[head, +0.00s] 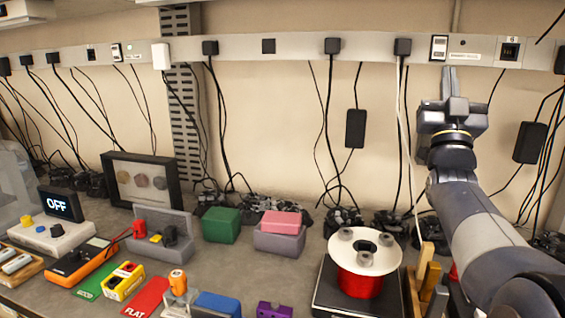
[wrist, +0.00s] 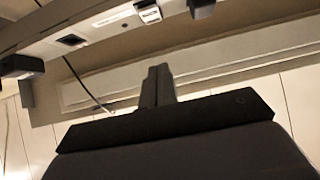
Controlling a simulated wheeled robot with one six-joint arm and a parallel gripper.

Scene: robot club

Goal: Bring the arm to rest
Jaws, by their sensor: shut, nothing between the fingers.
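My arm (head: 480,220) rises from the lower right in the head view and stretches up over the right side of the bench. My gripper (head: 448,76) is at its upper end, in front of the wall and the grey power strip, pointing up. The fingers are together with nothing between them. In the wrist view my gripper (wrist: 157,72) shows as two dark fingers side by side, pointing toward the wall and a pale ledge. No object touches the fingers in either view.
Below the arm, a black scale-like base (head: 330,290) carries a red spool (head: 360,284) with a white top, beside wooden blocks (head: 425,262). Black cables and adapters (head: 356,128) hang from the power strip (head: 290,46). Boxes, a meter (head: 82,262) and a display (head: 60,204) crowd the bench's left.

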